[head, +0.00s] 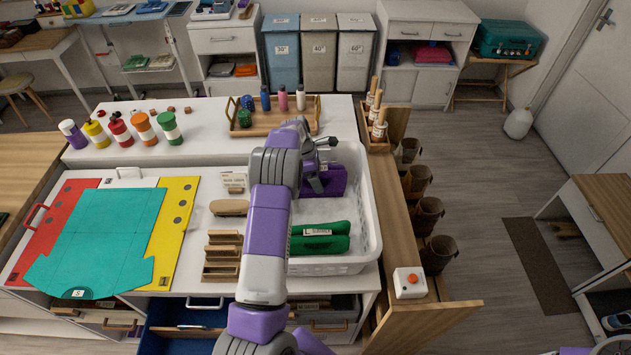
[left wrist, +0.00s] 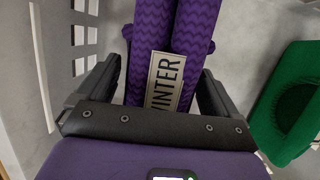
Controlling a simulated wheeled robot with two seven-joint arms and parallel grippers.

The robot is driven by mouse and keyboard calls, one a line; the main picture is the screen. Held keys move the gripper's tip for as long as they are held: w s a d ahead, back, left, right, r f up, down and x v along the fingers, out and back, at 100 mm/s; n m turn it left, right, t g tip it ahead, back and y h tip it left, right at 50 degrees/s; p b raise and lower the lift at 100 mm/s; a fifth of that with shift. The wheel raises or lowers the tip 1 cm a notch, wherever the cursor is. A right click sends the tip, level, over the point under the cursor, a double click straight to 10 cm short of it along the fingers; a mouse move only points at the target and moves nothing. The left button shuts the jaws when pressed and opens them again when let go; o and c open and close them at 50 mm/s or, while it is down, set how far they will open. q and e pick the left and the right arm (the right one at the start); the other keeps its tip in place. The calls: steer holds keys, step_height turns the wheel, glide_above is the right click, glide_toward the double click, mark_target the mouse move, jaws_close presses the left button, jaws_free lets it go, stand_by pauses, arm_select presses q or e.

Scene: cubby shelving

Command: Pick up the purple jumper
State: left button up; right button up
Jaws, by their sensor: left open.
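The purple jumper (head: 333,181) lies folded in the white basket (head: 372,215), partly hidden by my left arm. In the left wrist view the jumper (left wrist: 195,40) has a zigzag knit and a beige tag reading "WINTER". My left gripper (head: 322,165) is over the basket at the jumper. In the left wrist view the open fingers of the left gripper (left wrist: 157,85) stand on either side of the jumper, with the tag between them. I cannot tell whether they touch it. My right gripper is not in view.
A green folded garment (head: 320,238) lies in the same basket, nearer me; it also shows in the left wrist view (left wrist: 290,105). The basket wall (left wrist: 55,50) is close to the left finger. A wooden ledge (head: 390,230) runs right of the basket.

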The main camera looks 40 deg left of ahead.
arm_select(q)
steer(key=c, duration=1.3)
steer(key=shift+r, duration=0.2)
